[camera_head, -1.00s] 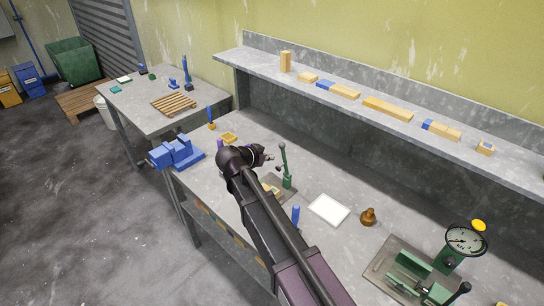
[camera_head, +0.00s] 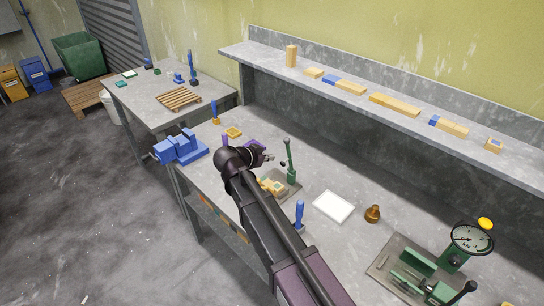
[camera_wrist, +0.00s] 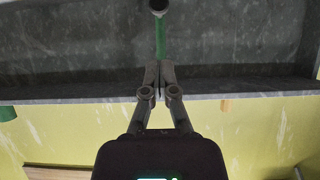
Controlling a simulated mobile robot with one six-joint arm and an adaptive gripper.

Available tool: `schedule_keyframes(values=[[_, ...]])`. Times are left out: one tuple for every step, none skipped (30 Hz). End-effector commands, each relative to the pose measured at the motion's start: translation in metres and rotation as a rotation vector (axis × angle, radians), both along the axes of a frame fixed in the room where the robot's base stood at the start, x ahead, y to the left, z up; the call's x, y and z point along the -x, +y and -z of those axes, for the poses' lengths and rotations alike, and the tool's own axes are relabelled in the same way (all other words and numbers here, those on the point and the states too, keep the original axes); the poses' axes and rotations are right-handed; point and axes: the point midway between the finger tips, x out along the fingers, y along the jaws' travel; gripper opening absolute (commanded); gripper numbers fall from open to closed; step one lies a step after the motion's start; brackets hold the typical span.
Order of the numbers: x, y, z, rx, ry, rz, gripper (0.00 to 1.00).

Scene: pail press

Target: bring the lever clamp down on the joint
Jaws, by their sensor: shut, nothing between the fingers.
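The lever clamp's green lever (camera_head: 290,160) stands nearly upright on a grey base on the bench. Light wooden pieces (camera_head: 271,186) lie at the clamp, partly hidden behind my arm, so I cannot see the joint clearly. My gripper (camera_head: 268,158) is just left of the lever in the head view, with a small gap seen between them. In the wrist view my gripper (camera_wrist: 159,76) has its fingers together with nothing between them. The green lever (camera_wrist: 160,40) shows beyond the fingertips, with a dark round end at the top edge.
A blue vise (camera_head: 180,147) sits at the bench's left edge. A blue-handled tool (camera_head: 299,215), a white sheet (camera_head: 333,206) and a brass piece (camera_head: 373,213) lie right of the clamp. A shelf (camera_head: 350,101) with wooden blocks runs behind.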

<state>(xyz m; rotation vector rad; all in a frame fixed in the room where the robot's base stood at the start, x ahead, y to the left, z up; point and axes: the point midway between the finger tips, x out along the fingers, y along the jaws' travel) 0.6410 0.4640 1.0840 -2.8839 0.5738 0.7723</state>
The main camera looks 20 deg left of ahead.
Motion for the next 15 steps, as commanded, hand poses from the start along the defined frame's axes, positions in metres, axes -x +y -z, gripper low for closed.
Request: schedule_keyframes(values=[[0.003, 0.001, 0.002, 0.000, 0.000, 0.000, 0.00], [0.004, 0.001, 0.002, 0.000, 0.000, 0.000, 0.00], [0.006, 0.002, 0.003, 0.000, 0.000, 0.000, 0.00], [0.007, 0.003, 0.004, 0.000, 0.000, 0.000, 0.00], [0.008, 0.003, 0.004, 0.000, 0.000, 0.000, 0.00], [0.010, 0.004, 0.005, 0.001, 0.000, 0.000, 0.00], [0.011, 0.005, 0.005, 0.001, 0.000, 0.000, 0.00], [0.013, 0.005, 0.006, 0.001, 0.000, 0.000, 0.00], [0.014, 0.006, 0.007, 0.001, 0.000, 0.000, 0.00], [0.016, 0.006, 0.007, 0.001, 0.000, 0.000, 0.00], [0.017, 0.007, 0.008, 0.001, 0.000, 0.000, 0.00], [0.018, 0.007, 0.008, 0.001, 0.000, 0.000, 0.00], [0.019, 0.008, 0.009, 0.001, 0.000, 0.000, 0.00], [0.020, 0.008, 0.009, 0.001, 0.000, 0.000, 0.00], [0.021, 0.008, 0.009, 0.001, 0.000, 0.000, 0.00]])
